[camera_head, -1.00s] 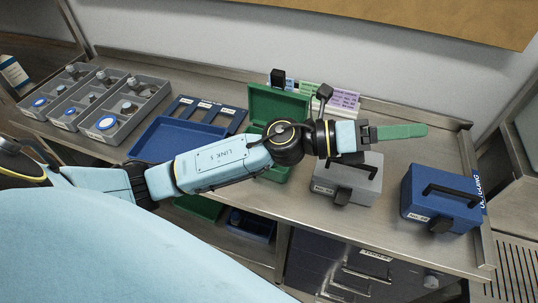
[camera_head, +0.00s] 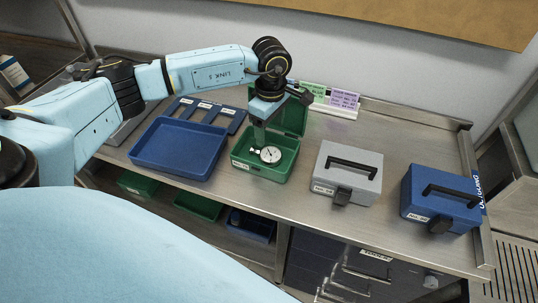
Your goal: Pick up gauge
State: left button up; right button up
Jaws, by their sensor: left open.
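The gauge (camera_head: 270,154) is a small round white dial that lies inside the open green case (camera_head: 251,174) near the middle of the bench. The case's lid stands up behind it. My left gripper (camera_head: 260,143) points down into the case, with its tips just behind and left of the dial. Its fingers are open; whether they touch the gauge I cannot tell. My right gripper is not in view.
A shut grey case (camera_head: 359,157) and a shut blue case (camera_head: 441,190) stand to the right. An empty blue tray (camera_head: 180,150) lies to the left. Coloured cards (camera_head: 335,97) stand at the back. Bare bench lies between the cases.

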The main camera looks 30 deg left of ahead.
aim_at(271, 154)
pick_arm(q)
notch_tip(271, 154, down, 10)
jog(key=shift+d+r+p, duration=0.1)
jog(key=shift+p, duration=0.25)
jog(key=c, duration=0.8)
jog(key=shift+r, duration=0.1)
